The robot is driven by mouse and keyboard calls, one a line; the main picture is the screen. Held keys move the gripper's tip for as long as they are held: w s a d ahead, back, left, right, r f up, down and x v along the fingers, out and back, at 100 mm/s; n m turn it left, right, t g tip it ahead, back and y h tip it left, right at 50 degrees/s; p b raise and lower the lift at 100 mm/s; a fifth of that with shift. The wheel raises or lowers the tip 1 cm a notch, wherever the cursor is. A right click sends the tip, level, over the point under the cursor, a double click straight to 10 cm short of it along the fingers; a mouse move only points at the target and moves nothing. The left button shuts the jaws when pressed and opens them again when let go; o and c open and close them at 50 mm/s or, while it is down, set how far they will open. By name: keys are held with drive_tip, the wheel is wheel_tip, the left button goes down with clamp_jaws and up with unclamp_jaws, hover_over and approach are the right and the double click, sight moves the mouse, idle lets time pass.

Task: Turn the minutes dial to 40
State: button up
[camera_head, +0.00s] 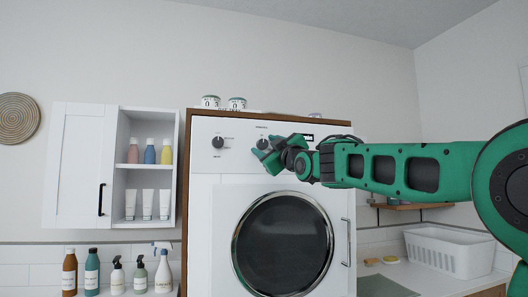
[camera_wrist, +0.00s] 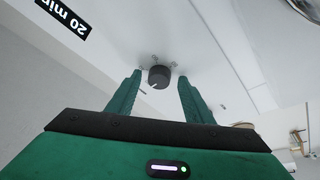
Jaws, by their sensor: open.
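The minutes dial is a small dark round knob (camera_wrist: 159,75) with a pale pointer mark on the white panel. It shows in the wrist view between the tips of my gripper (camera_wrist: 159,82). The green fingers are open, one on each side of the knob; I cannot tell whether they touch it. In the head view my gripper (camera_head: 264,154) is at the panel, just below a dark knob (camera_head: 262,143). A black display (camera_wrist: 64,14) in the wrist view shows "20 min", partly cut off.
A second dark knob (camera_head: 218,142) is further left on the white washing machine (camera_head: 200,200). Its round door (camera_head: 283,243) is below my arm. A shelf cabinet (camera_head: 115,165) hangs left, with several bottles below. A white basket (camera_head: 448,252) stands right.

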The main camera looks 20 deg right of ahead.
drive_tip(key=c, duration=1)
drive_tip(key=shift+c, duration=0.2)
drive_tip(key=shift+m, duration=0.3)
drive_tip(key=m+h, duration=0.2)
drive_tip(key=m, duration=0.1)
drive_tip(key=shift+a+f+t, duration=0.1)
drive_tip(key=shift+a+t, duration=0.1)
drive_tip(key=shift+t, duration=0.2)
drive_tip(key=m+h, duration=0.2)
drive_tip(key=m, duration=0.3)
drive_tip(key=shift+a, duration=0.15)
drive_tip(key=m+h, duration=0.1)
drive_tip(key=m, duration=0.3)
drive_tip(key=m+h, duration=0.2)
drive_tip(key=m, duration=0.1)
drive_tip(key=shift+m+g+h, duration=0.3)
drive_tip(key=shift+m+g, duration=0.1)
